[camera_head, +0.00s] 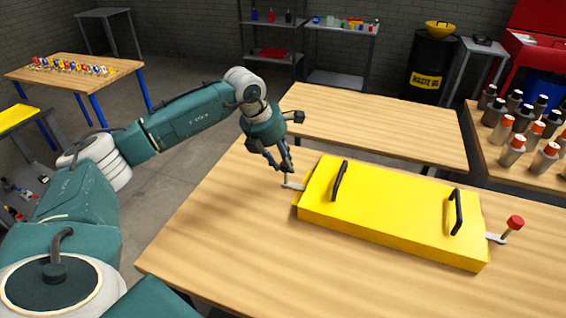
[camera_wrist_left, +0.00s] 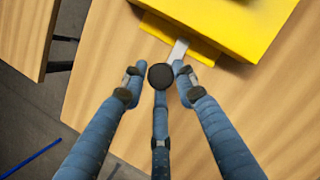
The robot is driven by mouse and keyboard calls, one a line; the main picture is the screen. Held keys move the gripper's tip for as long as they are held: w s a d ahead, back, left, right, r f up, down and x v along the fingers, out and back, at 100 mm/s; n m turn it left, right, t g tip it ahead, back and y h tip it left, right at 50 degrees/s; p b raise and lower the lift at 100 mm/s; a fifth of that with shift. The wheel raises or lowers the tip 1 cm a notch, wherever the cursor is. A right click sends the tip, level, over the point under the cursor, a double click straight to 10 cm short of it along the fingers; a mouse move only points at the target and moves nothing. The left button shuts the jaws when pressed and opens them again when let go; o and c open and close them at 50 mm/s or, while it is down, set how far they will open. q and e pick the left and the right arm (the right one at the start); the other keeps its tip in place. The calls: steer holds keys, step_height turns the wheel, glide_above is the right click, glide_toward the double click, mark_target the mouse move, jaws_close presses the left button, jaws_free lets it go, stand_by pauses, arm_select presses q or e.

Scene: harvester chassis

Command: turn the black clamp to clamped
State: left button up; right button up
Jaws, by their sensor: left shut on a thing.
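The yellow chassis box (camera_head: 385,208) lies on the wooden table, with two black handles on top. My left gripper (camera_head: 286,170) is at its left end, with its fingers around the black clamp. In the left wrist view the black clamp knob (camera_wrist_left: 160,76) sits between the fingers of my left gripper (camera_wrist_left: 158,82), at the end of a grey lever (camera_wrist_left: 179,50) that reaches to the yellow box (camera_wrist_left: 215,22). In the head view the lever (camera_head: 293,186) points left out of the box, and the knob is mostly hidden by the fingers. My right gripper is not in view.
A red-knobbed clamp (camera_head: 515,222) sticks out of the box's right end. The wooden table (camera_head: 220,235) is bare at left and front. A second table (camera_head: 380,125) stands behind. Several bottles (camera_head: 512,150) stand on a table at the right.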

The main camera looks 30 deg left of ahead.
arm_select(q)
steer(key=shift+w+d+r, duration=0.15)
steer(key=shift+w+r, duration=0.15)
steer(key=shift+r, duration=0.15)
steer(key=o, duration=1.1)
steer(key=shift+d+f, duration=0.15)
steer(key=shift+f, duration=0.05)
steer(key=shift+s, duration=0.1)
steer(key=v, duration=1.2)
steer(key=shift+r, duration=0.1)
